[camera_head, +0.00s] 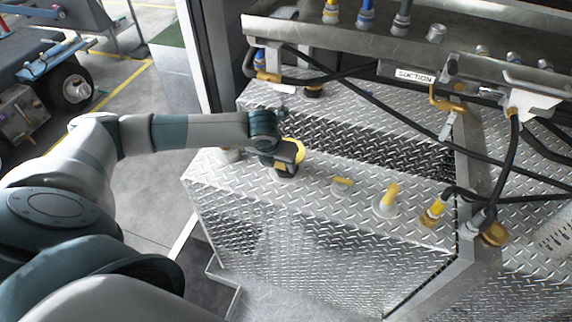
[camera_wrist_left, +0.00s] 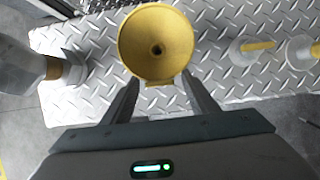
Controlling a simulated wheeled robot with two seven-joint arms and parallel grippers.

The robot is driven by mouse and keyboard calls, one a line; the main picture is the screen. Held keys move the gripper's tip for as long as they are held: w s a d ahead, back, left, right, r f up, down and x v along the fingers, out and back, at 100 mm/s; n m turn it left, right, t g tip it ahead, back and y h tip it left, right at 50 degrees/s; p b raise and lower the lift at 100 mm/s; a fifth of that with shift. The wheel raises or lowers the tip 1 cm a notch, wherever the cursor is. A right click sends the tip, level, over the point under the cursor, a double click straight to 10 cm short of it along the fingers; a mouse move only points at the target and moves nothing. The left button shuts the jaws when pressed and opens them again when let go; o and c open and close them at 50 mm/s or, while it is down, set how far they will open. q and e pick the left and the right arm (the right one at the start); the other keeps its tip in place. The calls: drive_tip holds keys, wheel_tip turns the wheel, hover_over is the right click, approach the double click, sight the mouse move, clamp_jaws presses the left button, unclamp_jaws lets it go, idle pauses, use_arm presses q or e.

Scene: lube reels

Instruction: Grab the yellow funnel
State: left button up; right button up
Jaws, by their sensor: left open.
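The yellow funnel (camera_wrist_left: 155,43) shows wide mouth up in the left wrist view, over the diamond-plate top, with a small dark hole at its middle. In the head view only part of the yellow funnel (camera_head: 299,151) shows beside my left gripper, and the wrist hides the rest. My left gripper (camera_wrist_left: 157,84) is open. Its two dark fingers point at the near rim of the funnel, one on each side of a small yellow tab there. I cannot tell whether they touch it. In the head view my left gripper (camera_head: 286,168) is above the metal box top. My right gripper is not in view.
The diamond-plate box (camera_head: 330,205) carries a yellow-handled cap (camera_head: 387,200), a low yellow-topped fitting (camera_head: 343,184) and a brass fitting (camera_head: 433,212). Black hoses and a rail with a "SUCTION" label (camera_head: 414,76) lie behind. Clear plate lies between the fittings.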

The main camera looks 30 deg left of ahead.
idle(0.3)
use_arm(q)
drive_tip(key=shift+w+f+b, duration=0.15)
drive_tip(key=shift+f+b, duration=0.15)
drive_tip(key=shift+f, duration=0.25)
drive_tip(key=b+x, duration=0.2)
drive_tip(key=x, duration=0.3)
drive_tip(key=shift+r, duration=0.1)
drive_tip(key=c, duration=1.2)
drive_tip(key=shift+r, duration=0.15)
drive_tip(key=shift+c, duration=0.2)
